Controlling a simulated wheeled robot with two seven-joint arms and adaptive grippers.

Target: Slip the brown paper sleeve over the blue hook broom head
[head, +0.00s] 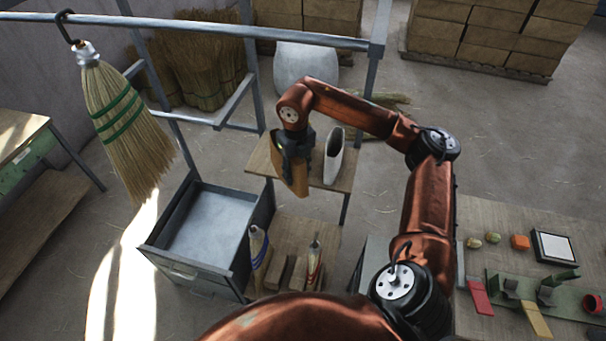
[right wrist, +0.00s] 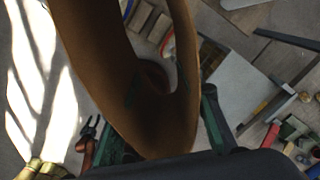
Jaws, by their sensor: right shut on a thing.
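The brown paper sleeve (head: 299,178) is held in my right gripper (head: 293,152), over the small wooden table; in the right wrist view the sleeve (right wrist: 130,90) shows as a large open loop between the fingers. My right gripper is shut on its wall. A straw broom (head: 122,115) with green bands hangs head down from a dark hook (head: 66,28) on the rail at left, well apart from the sleeve. I cannot see blue on that hook. A small dark two-pronged gripper, apparently my left gripper (right wrist: 88,128), shows in the right wrist view with its prongs apart.
A pale sleeve-like thing (head: 334,155) stands on the small wooden table (head: 258,158). A grey metal drawer (head: 205,222) is open below the rail (head: 190,24). A workbench (head: 490,205) with tools is at right. The space between broom and sleeve looks free above the drawer.

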